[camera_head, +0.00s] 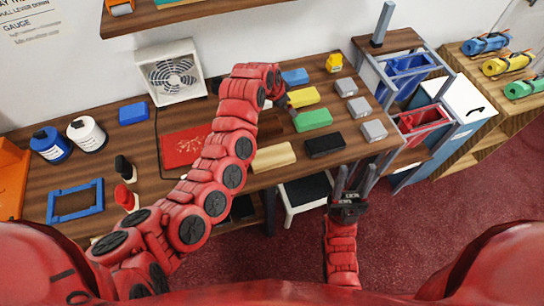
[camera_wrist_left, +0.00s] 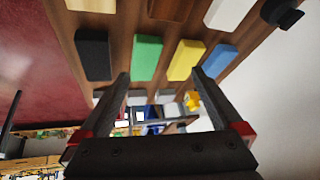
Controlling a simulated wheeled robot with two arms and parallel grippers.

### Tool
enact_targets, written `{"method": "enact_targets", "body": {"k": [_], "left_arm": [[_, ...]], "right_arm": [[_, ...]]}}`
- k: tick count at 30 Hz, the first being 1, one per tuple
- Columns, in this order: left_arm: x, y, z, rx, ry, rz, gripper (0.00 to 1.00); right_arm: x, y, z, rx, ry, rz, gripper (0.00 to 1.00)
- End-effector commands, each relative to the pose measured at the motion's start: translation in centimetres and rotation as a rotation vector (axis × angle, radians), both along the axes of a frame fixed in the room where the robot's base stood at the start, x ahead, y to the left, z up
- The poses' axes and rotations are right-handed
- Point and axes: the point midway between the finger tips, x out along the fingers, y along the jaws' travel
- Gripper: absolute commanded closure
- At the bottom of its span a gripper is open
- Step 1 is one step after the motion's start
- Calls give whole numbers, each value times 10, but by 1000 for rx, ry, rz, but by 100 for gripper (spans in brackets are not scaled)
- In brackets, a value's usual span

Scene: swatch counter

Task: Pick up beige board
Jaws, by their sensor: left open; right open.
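The beige board (camera_head: 273,156) lies flat on the wooden counter in the head view, left of the black board (camera_head: 325,145). Part of it shows at the top left edge of the left wrist view (camera_wrist_left: 90,4). My left gripper (camera_wrist_left: 160,73) is open and empty in the left wrist view, its fingers pointing toward the green board (camera_wrist_left: 147,58) and yellow board (camera_wrist_left: 186,60). In the head view it is mostly hidden behind my left arm, farther back than the beige board. My right gripper (camera_head: 355,180) is open and empty in front of the counter, right of the beige board.
Blue (camera_head: 295,77), yellow and green boards and several grey blocks (camera_head: 374,130) lie near the beige board. A red panel (camera_head: 184,146) is to its left, partly behind my left arm. A fan (camera_head: 172,75) stands at the back. A stool (camera_head: 306,190) stands below the counter's front edge.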

Motion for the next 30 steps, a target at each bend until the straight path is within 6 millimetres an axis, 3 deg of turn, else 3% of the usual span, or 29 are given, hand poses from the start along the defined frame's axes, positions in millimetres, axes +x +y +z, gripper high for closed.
{"method": "enact_targets", "body": {"k": [4,9,14,23,30], "left_arm": [[-56,16,18,202,196,-182,0],[-94,36,31,333,327,-278,0],[-104,42,23,362,361,-298,0],[-103,41,-30,358,359,-296,0],[-104,42,-66,360,363,-297,0]], "right_arm": [[0,0,0,0,0,0,50],[0,0,-1,0,0,0,50],[0,0,-11,0,0,0,50],[0,0,-61,0,0,0,50],[0,0,-48,0,0,0,50]]}}
